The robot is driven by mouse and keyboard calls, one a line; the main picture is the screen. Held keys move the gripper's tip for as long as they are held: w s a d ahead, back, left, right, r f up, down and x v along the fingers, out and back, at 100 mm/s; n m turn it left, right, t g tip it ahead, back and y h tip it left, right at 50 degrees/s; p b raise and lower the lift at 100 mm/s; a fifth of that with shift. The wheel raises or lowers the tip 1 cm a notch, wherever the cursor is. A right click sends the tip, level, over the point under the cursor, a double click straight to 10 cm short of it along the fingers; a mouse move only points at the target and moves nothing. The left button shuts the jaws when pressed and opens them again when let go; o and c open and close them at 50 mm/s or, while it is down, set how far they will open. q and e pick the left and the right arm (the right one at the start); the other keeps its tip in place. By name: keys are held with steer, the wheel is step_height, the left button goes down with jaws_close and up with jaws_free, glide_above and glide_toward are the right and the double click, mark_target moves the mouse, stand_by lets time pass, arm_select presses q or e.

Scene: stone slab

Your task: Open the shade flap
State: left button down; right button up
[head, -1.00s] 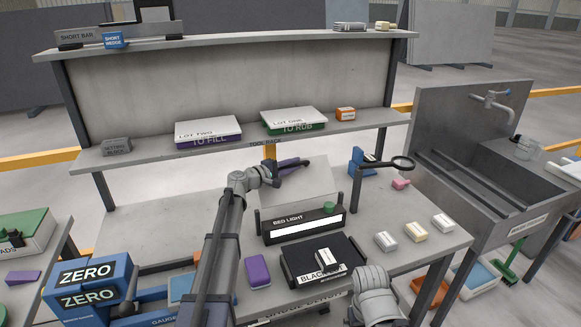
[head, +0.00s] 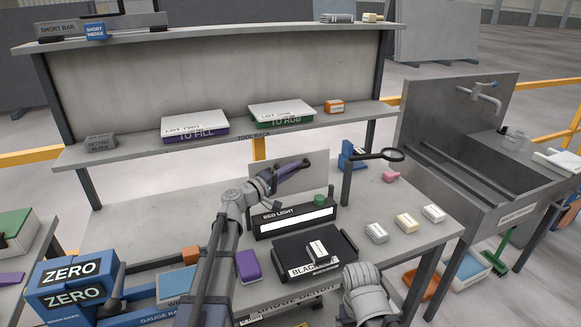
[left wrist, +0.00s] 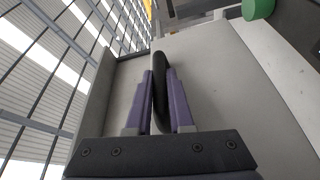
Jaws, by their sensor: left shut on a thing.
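The shade flap (head: 316,178) is a pale grey panel standing tilted behind the bed light box (head: 285,223). My left gripper (head: 303,166) reaches across in front of it, near its upper part. In the left wrist view, its purple fingers (left wrist: 161,95) are shut on a dark curved handle (left wrist: 159,62), with the flap's grey face (left wrist: 215,85) behind.
The bed light has a green knob (head: 319,200) on top. A black tray (head: 338,262) with a pale block lies in front. A shelf (head: 235,138) runs behind.

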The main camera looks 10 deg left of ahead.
arm_select(q)
steer(key=shift+s+d+f, duration=0.15)
steer(key=shift+s, duration=0.15)
stand_by(0.4)
steer(key=c, duration=1.1)
jaws_free()
steer(key=shift+b+v, duration=0.3)
steer(key=shift+v, duration=3.65)
